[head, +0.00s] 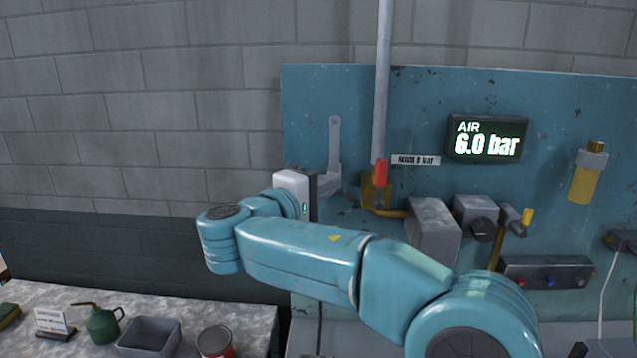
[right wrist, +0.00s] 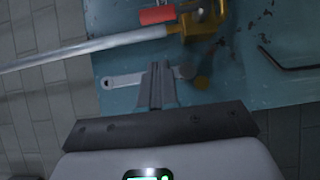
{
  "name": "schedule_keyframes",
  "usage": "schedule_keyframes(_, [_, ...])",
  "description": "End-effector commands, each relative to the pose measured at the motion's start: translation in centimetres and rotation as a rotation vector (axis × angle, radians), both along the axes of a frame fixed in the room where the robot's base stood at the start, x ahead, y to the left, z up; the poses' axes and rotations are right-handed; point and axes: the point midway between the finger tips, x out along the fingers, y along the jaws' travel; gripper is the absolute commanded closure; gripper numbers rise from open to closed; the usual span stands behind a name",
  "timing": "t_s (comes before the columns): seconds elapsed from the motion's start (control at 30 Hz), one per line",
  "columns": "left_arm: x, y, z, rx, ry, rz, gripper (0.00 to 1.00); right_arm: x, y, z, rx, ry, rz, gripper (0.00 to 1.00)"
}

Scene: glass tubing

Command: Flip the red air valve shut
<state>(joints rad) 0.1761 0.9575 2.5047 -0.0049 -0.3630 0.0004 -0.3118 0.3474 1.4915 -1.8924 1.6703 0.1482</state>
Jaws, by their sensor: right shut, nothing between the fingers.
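The red air valve handle (head: 381,172) stands upright along the foot of the grey vertical pipe, above a brass valve body (head: 368,192) on the blue panel. In the right wrist view the red handle (right wrist: 157,15) and brass body (right wrist: 200,20) show at the top edge, partly cut off. My right gripper (head: 334,180) is left of the valve, near the panel, and apart from the red handle. Its fingers (right wrist: 160,80) are together and empty in the wrist view. My left gripper is not in view.
A grey flat bar with a hole (head: 335,135) is on the panel just behind my right fingers. A display (head: 486,138) reads AIR 6.0 bar. Grey blocks (head: 433,230) sit right of the valve. A bench (head: 250,318) at lower left holds a green oil can (head: 103,325) and a tray (head: 150,338).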

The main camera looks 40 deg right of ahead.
Motion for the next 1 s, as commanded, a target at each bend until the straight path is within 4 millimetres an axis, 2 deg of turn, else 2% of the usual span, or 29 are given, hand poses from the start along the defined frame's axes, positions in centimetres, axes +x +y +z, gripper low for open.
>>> schedule_keyframes(0.03, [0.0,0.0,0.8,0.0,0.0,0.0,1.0,0.3,-1.2,0.4,0.0,0.002,-0.004,1.0])
schedule_keyframes(0.2, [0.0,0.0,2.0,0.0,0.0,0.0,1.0,1.3,-4.7,0.4,-0.001,0.002,-0.004,1.0])
schedule_keyframes(0.4, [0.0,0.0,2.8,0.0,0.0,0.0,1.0,-0.2,-7.1,0.2,0.0,-0.001,-0.002,1.0])
schedule_keyframes(0.6, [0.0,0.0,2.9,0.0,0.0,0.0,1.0,-0.6,-7.9,0.0,0.0,-0.001,0.001,1.0])
schedule_keyframes(1.0, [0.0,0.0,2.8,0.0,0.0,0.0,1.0,-0.7,-7.9,0.0,0.006,-0.006,0.0,1.0])
